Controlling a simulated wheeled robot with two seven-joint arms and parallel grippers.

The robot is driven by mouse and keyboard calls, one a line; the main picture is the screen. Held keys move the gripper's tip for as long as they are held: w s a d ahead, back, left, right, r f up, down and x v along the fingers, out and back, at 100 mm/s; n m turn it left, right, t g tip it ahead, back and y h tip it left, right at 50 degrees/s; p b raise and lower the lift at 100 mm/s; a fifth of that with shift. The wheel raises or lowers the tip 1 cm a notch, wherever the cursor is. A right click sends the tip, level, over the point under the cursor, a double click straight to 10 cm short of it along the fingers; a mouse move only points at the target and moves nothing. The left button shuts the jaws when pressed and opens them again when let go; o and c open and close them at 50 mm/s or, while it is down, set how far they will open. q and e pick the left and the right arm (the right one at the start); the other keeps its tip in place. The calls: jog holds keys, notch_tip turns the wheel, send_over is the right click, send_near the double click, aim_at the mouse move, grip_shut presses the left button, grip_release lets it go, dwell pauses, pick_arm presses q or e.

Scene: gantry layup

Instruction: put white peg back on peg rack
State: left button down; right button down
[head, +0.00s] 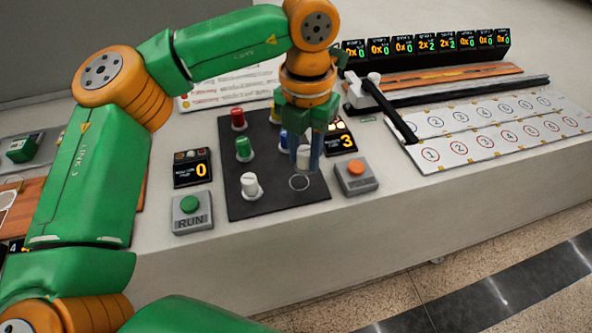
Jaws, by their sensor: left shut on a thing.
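The peg rack (237,206) is a dark board on the pale bench in the head view, holding several coloured pegs. A white peg (249,186) stands at its front left. My left gripper (305,160) comes down over the right side of the rack, shut on another white peg (303,157). This peg is upright, just behind an empty white ring (299,183) at the front right in the picture. I cannot tell how high it is above the board. My gripper hides part of the rack's back right. My right gripper is not in view.
A red peg (237,118) and a green peg (243,149) stand on the rack's left side. The RUN button box (191,211) and an orange button box (356,175) flank it. A numbered board (470,143) and black rail lie to the right.

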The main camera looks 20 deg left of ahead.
aim_at(300, 167)
pick_arm(q)
jog(key=f, duration=0.4)
jog(key=shift+a+f, duration=0.25)
jog(key=shift+a, duration=0.15)
jog(key=shift+f, duration=0.25)
jog(key=c, duration=0.6)
grip_release()
jog(key=shift+r, duration=0.6)
notch_tip(300, 167, up, 12)
jog(key=shift+f, duration=0.25)
